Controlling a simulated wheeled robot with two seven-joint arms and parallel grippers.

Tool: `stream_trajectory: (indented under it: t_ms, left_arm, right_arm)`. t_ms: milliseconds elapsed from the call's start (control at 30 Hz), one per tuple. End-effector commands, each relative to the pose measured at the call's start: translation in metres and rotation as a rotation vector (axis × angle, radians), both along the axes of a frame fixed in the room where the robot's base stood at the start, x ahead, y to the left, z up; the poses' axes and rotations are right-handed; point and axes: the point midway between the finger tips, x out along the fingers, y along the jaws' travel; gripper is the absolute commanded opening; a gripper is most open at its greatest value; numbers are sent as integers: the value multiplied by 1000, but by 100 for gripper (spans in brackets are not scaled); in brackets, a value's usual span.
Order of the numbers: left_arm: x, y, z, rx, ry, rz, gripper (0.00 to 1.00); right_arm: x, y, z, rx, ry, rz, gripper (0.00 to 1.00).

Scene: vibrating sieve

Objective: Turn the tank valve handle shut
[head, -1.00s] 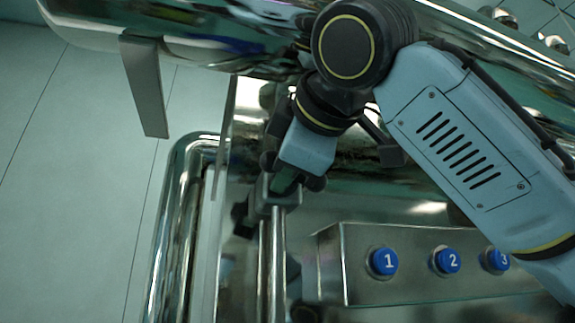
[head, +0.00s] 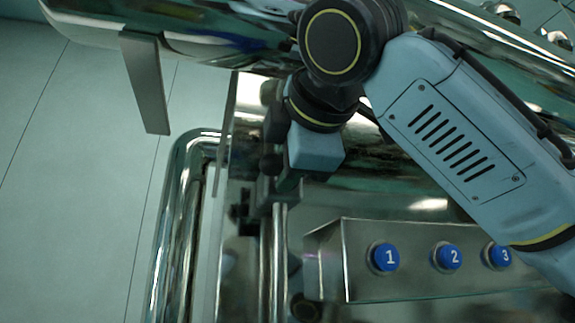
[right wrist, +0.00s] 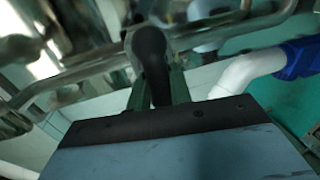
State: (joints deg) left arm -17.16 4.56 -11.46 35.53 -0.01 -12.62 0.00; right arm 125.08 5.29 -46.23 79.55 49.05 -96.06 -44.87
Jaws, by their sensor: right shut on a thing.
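The valve handle (right wrist: 149,52) is a dark, rounded lever in the right wrist view, lying between the two green fingers of my right gripper (right wrist: 158,88). The fingers are shut on it. In the head view my right gripper (head: 272,192) points down beside the steel machine, at the top of a vertical metal bar. The handle cannot be made out clearly there, because the gripper and wrist cover that spot. My left gripper is not in view.
A steel control box (head: 330,262) with blue buttons numbered 1, 2 and 3 stands right of the gripper. A bent steel tube (head: 170,215) is to its left. A white pipe (right wrist: 245,72) with a blue part (right wrist: 302,57) shows in the right wrist view. Open floor (head: 70,200) lies at left.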

Motion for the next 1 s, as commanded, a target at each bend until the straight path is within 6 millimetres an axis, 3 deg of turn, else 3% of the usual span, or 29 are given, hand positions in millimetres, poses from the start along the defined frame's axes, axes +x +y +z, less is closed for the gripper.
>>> stream_trajectory:
  t_ms: [100, 133, 267, 667, 1000]
  left_arm:
    - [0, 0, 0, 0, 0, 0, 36]
    - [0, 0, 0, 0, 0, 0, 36]
    - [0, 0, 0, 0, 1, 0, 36]
    - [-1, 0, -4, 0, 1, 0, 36]
    - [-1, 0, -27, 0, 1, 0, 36]
  right_arm:
    - [0, 0, 0, -3, -2, 0, 0]
    - [0, 0, 0, -3, -2, 0, 23]
    - [0, 0, 0, -2, -1, -1, 40]
    - [-9, -2, 1, 1, -2, 1, 40]
    - [-75, -24, 13, -1, -4, 0, 40]
